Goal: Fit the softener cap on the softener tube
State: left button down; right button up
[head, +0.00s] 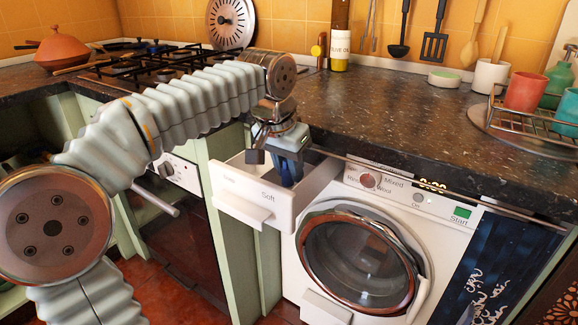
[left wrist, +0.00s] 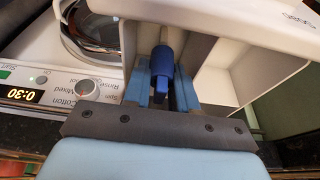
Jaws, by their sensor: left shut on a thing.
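The softener cap (left wrist: 162,62) is a dark blue, rounded piece between the fingers of my left gripper in the left wrist view. My left gripper (head: 289,168) is shut on it and points down into the open white detergent drawer (head: 252,200) in the head view. My left gripper (left wrist: 163,85) also shows at the middle of the left wrist view, with drawer walls around it. I cannot make out the softener tube; the gripper and cap hide that part of the drawer. I cannot tell whether the cap touches anything below. My right gripper is not in view.
The drawer's walls stand close around the fingers. The washing machine (head: 365,262) with its round door is below right, and the dark worktop (head: 390,120) overhangs behind. A dish rack (head: 540,118) with cups stands at the right. An oven (head: 175,240) is at the left.

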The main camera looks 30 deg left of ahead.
pick_arm(q)
jog(key=shift+f+b, duration=1.9)
jog(key=shift+f, duration=0.6)
jog(key=c, duration=0.8)
grip_release()
jog(key=shift+r, duration=0.1)
jog(key=p+v, duration=0.3)
jog(key=v, duration=1)
jog(key=shift+s+a+r, duration=0.1)
jog(key=shift+s+r, duration=0.05)
jog(key=shift+r, duration=0.15)
